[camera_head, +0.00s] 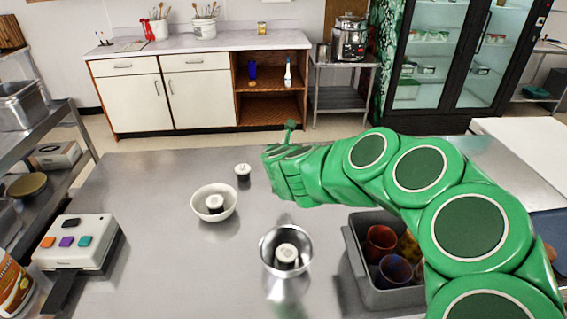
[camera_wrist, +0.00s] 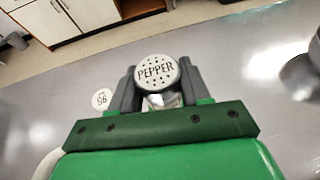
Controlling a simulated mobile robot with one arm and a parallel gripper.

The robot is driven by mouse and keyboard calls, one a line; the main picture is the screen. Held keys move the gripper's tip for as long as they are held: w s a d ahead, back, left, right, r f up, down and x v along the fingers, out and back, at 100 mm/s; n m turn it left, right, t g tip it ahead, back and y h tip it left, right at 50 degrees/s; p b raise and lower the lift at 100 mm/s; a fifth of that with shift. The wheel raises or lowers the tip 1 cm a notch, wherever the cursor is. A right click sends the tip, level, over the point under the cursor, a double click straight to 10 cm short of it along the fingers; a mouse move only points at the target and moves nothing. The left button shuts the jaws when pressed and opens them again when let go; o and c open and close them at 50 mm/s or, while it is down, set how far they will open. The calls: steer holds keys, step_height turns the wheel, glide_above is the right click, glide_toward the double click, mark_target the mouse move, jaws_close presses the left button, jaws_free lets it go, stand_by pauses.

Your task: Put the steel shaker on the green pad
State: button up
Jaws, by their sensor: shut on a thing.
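My gripper (camera_wrist: 160,88) is shut on a shaker with a pale, perforated top marked PEPPER (camera_wrist: 157,70). Its body below looks shiny, but little of it shows. In the head view my gripper (camera_head: 272,168) is over the steel table, and the held shaker is hidden there. I see no separate green pad. A white box (camera_head: 72,257) at the left has small orange, purple, black and teal-green squares (camera_head: 84,242). I cannot tell whether that green square is the pad.
A pale-topped shaker (camera_head: 243,172) stands left of my gripper. A white bowl (camera_head: 230,207) and a steel bowl (camera_head: 266,262) each hold another. A grey bin (camera_head: 358,270) of cups is at the right. A shiny round thing (camera_wrist: 300,78) is at the wrist view's right.

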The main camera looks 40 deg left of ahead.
steer(key=shift+w+a+f, duration=0.5)
steer(key=shift+a+f, duration=0.1)
steer(key=shift+f, duration=0.35)
steer(key=shift+w+a+f, duration=0.55)
steer(key=shift+a+f, duration=0.05)
steer(key=shift+f, duration=0.4)
steer(key=shift+w+a+f, duration=0.5)
steer(key=shift+a+f, duration=0.1)
steer(key=shift+f, duration=1.85)
steer(key=shift+f, duration=0.1)
steer(key=o, duration=1.1)
steer(key=shift+s+d+r, duration=0.35)
steer(key=v, duration=1.1)
